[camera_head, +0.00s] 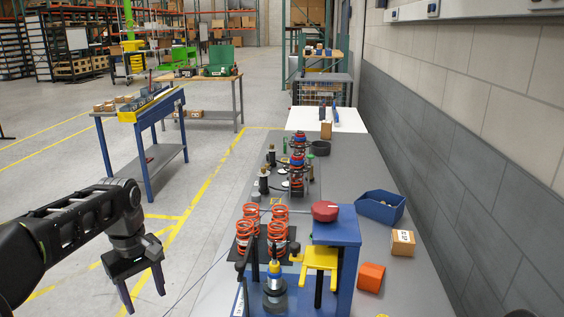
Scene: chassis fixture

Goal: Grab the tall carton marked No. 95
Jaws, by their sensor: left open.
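A small brown carton (403,243) with a white label stands on the right side of the long grey bench; its printed marking is too small to read surely. My left gripper (142,286) is open and empty, pointing down over the floor left of the bench, well apart from both cartons. My right gripper is not in view.
A wall runs along the right. The floor between bench and blue workstation (150,112) is clear.

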